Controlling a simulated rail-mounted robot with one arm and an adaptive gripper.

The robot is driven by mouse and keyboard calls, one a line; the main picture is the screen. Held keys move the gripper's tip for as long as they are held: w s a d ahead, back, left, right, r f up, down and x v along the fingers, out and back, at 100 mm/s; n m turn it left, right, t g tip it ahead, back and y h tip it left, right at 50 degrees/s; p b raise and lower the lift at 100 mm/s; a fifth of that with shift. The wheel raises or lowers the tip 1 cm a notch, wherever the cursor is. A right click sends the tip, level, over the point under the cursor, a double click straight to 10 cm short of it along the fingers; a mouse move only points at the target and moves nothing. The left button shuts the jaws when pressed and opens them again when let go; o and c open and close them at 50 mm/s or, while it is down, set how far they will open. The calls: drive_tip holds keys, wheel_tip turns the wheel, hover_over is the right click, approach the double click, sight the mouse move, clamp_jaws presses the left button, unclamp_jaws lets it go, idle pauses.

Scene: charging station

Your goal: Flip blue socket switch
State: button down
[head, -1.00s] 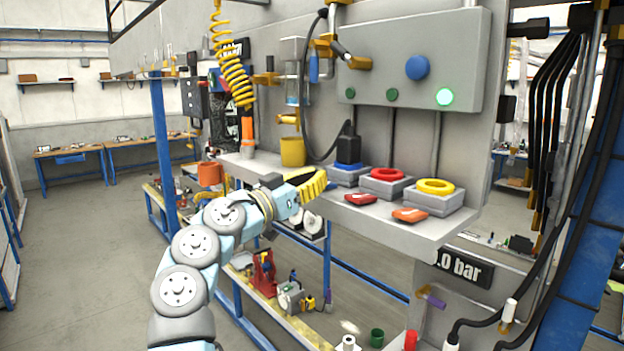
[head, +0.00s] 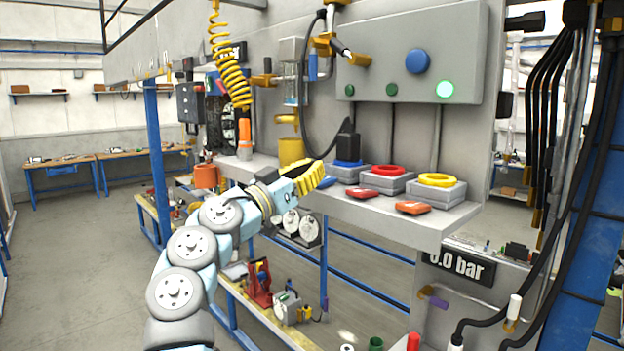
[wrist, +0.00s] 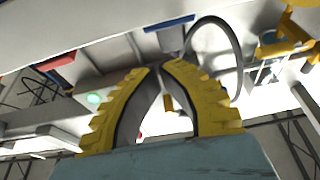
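The blue socket (head: 349,172) is at the left of three sockets on the grey shelf (head: 425,222), with a black plug (head: 348,146) in it. Its blue switch (head: 328,183) lies in front, partly hidden behind my gripper (head: 319,170). My gripper's yellow ribbed fingers are just left of the switch in the head view; contact cannot be told. In the wrist view the fingertips (wrist: 162,66) come together with nothing visible between them. A blue piece (wrist: 168,23) shows beyond them, and I cannot tell if it is the switch or the socket.
The red switch (head: 366,193) and orange switch (head: 413,207) lie right of the blue one, before the red socket (head: 387,181) and yellow socket (head: 436,188). A yellow cup (head: 290,152) stands behind my gripper. A control box (head: 415,60) with a lit green lamp hangs above.

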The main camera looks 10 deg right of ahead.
drive_tip(key=b+v, duration=0.1)
drive_tip(key=v, duration=0.8)
drive_tip(key=shift+s+a+f+b, duration=0.15)
drive_tip(key=shift+a+f+b, duration=0.15)
drive_tip(key=shift+b, duration=0.1)
